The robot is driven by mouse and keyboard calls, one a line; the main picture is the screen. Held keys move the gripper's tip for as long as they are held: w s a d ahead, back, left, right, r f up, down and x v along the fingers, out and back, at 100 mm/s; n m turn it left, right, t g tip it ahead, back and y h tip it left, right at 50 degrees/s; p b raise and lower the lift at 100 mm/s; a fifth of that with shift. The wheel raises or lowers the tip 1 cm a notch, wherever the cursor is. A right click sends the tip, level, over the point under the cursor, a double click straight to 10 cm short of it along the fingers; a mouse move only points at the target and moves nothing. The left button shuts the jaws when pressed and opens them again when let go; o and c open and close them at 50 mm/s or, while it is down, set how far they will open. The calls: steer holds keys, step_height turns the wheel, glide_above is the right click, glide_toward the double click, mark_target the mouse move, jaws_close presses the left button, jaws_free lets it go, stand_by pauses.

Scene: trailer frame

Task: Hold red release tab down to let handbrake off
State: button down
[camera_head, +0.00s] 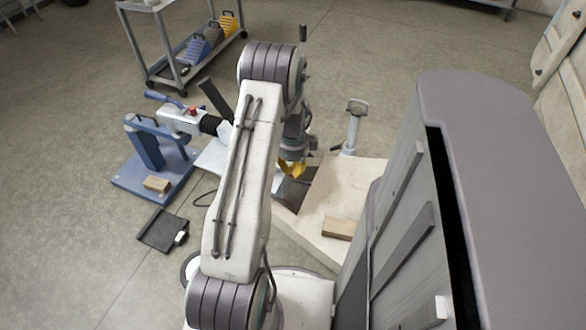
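A small red part (192,110), which looks like the release tab, sits on top of the pale grey coupling head (176,120). A dark lever (212,96), likely the handbrake, rises at a tilt behind the coupling, close to the left side of my arm. A blue handle (163,98) lies at the coupling's far left. My gripper (291,170), with yellow fingers, hangs to the right of the coupling and lever, apart from both. Its fingertips are small and partly hidden, so their opening is unclear. My arm covers part of the drawbar behind the black bellows (209,125).
A blue stand (150,150) carries the coupling, with a wood block (157,184) on its base. A post (354,125) stands right of my gripper. A pale board (345,190) bears another block (337,228).

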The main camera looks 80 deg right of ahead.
step_height(320, 180, down, 2)
steer(key=shift+s+f+b, duration=0.15)
steer(key=shift+b, duration=1)
steer(key=shift+a+r, duration=0.1)
steer(key=shift+r, duration=0.1)
steer(key=shift+r+p, duration=0.6)
steer(key=shift+r, duration=0.1)
steer(key=shift+r+p, duration=0.35)
steer(key=shift+r, duration=0.15)
step_height(320, 180, up, 13)
steer(key=p, duration=0.3)
